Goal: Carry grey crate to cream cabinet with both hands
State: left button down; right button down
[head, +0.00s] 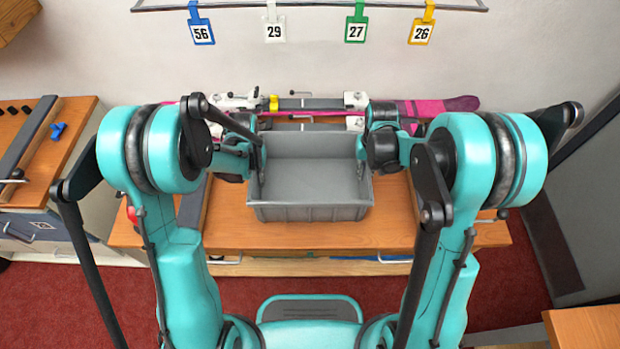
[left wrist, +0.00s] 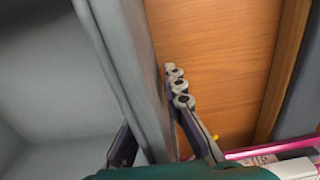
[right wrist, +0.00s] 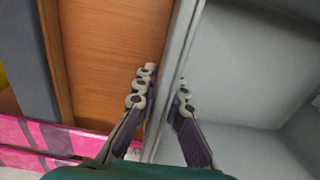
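The grey crate (head: 310,213) is empty and upright over the wooden bench, between my two arms. I cannot tell for sure whether its base touches the bench top. My left gripper (head: 260,165) is at the crate's left side wall. In the left wrist view its fingers lie on both sides of the wall (left wrist: 125,60), closed on it. My right gripper (head: 364,160) is at the right side wall. In the right wrist view its fingers likewise pinch the wall (right wrist: 179,55) from both sides.
Magenta skis (head: 440,105) lie in clamps along the back of the bench (head: 420,235). Another wooden-topped bench (head: 65,160) stands at left, with a blue clip on it. A wooden top (head: 585,328) shows at lower right. Red carpet (head: 500,285) is clear in front at right.

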pick_arm(q)
jog(key=shift+r, duration=0.1)
pick_arm(e)
jog(key=shift+r, duration=0.1)
